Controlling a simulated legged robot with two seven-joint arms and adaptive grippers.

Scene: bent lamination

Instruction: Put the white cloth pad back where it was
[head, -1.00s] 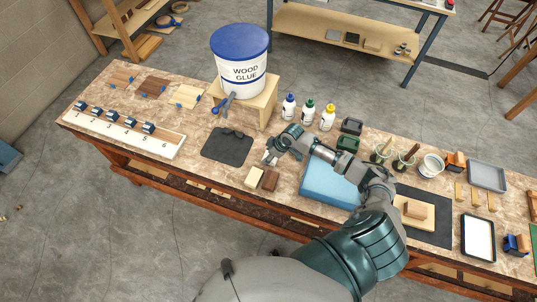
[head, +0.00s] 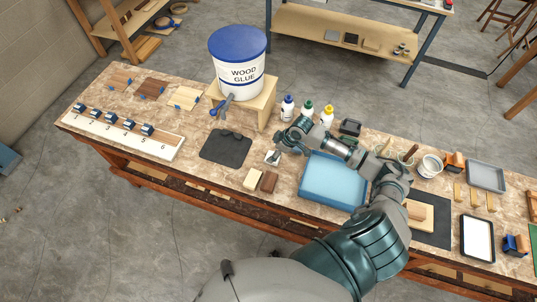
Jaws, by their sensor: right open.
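A small white pad, which looks like the white cloth pad (head: 272,157), lies on the bench between the dark grey mat and the blue tray. My right gripper (head: 279,146) is open just behind and beside the pad, its fingers pointing down towards the bench. At this size I cannot tell whether a fingertip still touches the pad. My right arm reaches in from the bottom right over the blue tray. My left gripper is not in view.
The blue tray (head: 330,184) sits right of the pad. A cream block (head: 253,179) and a brown block (head: 269,182) lie in front. The dark mat (head: 224,148) is left. Glue bottles (head: 307,109) and the glue bucket stand (head: 245,103) stand behind.

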